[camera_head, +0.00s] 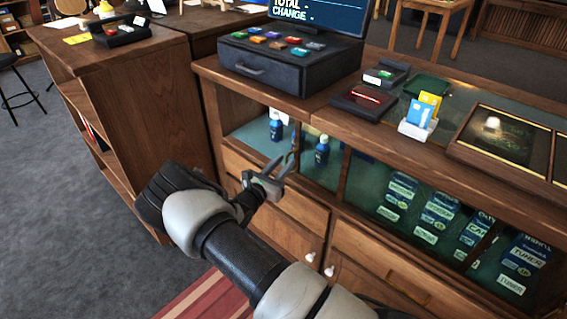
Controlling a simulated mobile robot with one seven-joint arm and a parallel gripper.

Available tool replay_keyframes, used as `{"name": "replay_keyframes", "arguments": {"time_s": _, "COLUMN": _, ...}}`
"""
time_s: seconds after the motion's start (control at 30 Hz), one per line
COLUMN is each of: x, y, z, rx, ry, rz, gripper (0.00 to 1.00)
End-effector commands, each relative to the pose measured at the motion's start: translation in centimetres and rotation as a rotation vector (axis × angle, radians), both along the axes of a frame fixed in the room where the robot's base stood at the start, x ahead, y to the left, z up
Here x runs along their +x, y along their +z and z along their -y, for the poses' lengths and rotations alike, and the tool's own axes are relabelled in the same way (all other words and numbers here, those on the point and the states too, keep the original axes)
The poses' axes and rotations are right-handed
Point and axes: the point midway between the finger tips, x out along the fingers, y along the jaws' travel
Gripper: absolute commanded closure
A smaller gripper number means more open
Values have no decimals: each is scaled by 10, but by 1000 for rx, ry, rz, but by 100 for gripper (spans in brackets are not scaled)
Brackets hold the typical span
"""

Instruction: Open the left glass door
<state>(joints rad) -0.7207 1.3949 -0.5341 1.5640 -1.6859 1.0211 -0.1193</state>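The wooden counter has a glass-fronted display under its top. The left glass door (314,172) shows as a tinted pane with a thin upright edge, with a blue bottle (322,151) behind it. Left of that edge, another blue bottle (276,127) looks clearer and less tinted; I cannot tell whether glass covers that part. My gripper (281,161) is in front of the display near the upright edge. Its two fingers look slightly apart, with nothing visible between them. I cannot tell whether a fingertip touches the glass or its edge. My arm hides part of the drawers below.
A right glass pane (410,205) covers several blue packets. Wooden drawers (283,203) and cabinet doors with white knobs lie below. A cash register (290,62), card reader (364,97) and card holder (418,126) stand on top. Another wooden counter (135,85) stands left; carpet (75,190) is clear.

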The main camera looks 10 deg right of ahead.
Motion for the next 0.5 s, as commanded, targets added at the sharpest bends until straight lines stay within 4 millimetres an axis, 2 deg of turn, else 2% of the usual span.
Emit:
{"name": "replay_keyframes", "arguments": {"time_s": 0.17, "x": -22, "y": 2, "z": -23, "rx": -1, "ry": 5, "rz": -2, "gripper": 74}}
{"name": "replay_keyframes", "arguments": {"time_s": 0.5, "x": -84, "y": 2, "z": -80, "rx": 0, "ry": 6, "rz": -1, "gripper": 74}}
